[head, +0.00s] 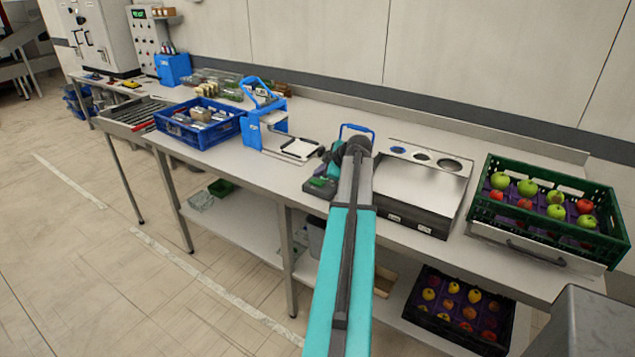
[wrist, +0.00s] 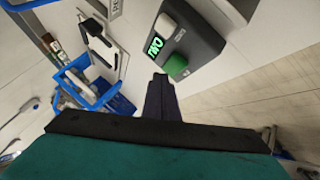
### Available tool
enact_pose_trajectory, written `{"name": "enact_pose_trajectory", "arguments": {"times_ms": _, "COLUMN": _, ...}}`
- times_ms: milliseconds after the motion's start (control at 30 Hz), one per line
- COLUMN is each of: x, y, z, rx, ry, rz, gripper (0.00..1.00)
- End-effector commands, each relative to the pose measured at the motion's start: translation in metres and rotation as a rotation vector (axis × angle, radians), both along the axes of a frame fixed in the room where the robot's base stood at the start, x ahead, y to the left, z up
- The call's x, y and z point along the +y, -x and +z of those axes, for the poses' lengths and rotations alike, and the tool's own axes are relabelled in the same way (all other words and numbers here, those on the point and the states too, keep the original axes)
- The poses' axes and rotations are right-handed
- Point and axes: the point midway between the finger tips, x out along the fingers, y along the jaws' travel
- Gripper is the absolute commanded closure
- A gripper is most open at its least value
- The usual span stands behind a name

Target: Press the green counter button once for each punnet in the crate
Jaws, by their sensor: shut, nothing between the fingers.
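The counter (wrist: 190,45) is a dark grey box in the wrist view, with a green button (wrist: 176,66), a white button (wrist: 166,25) and a lit green display (wrist: 154,46) that seems to read TWO. My gripper (wrist: 161,80) is shut and empty, its tips close beside the green button; I cannot tell whether they touch it. In the head view the counter (head: 318,190) sits near the bench's front edge, partly hidden by my arm. A blue crate (head: 176,132) at left holds several small packs, too small to tell apart. A green crate (head: 594,239) at right holds red and green apples.
A steel-topped unit (head: 420,185) stands right of the counter. A blue-framed stand (head: 253,134) with a white plate is to its left. Clear packs (head: 225,82) stand behind the blue crate. A black crate of fruit (head: 415,313) is on the lower shelf.

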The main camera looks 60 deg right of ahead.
Motion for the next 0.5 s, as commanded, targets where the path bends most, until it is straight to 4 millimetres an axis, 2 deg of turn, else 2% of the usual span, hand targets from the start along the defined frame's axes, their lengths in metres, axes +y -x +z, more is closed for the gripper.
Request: {"name": "enact_pose_trajectory", "arguments": {"times_ms": 500, "x": -0.0002, "y": 0.0002, "z": -0.0079, "rx": 0.0, "ry": 0.0, "rz": 0.0, "gripper": 1.0}}
